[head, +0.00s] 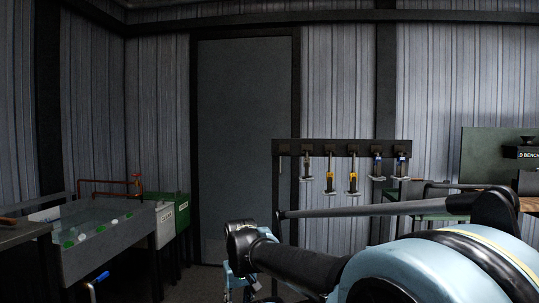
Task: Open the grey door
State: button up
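The grey door (245,120) stands upright in a dark frame in the far wall, left of the picture's middle. It looks closed, with no gap visible along its edges. I cannot make out a handle; a dark tool rack and my arm cover part of its lower right side. My arm, light blue and black, reaches from the lower right corner to the front of the door's lower part. It bends down out of the picture there, and my gripper's fingers do not show.
The tool rack (341,146) with several hanging tools stands right of the door. A grey trough bench (105,256) and a green box (166,207) stand to the left. A dark green board (485,150) is at the far right. Some floor shows before the door.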

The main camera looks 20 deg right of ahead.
aim_at(245, 85)
jog(key=z, duration=0.15)
jog(key=i, duration=1.75)
jog(key=z, duration=0.25)
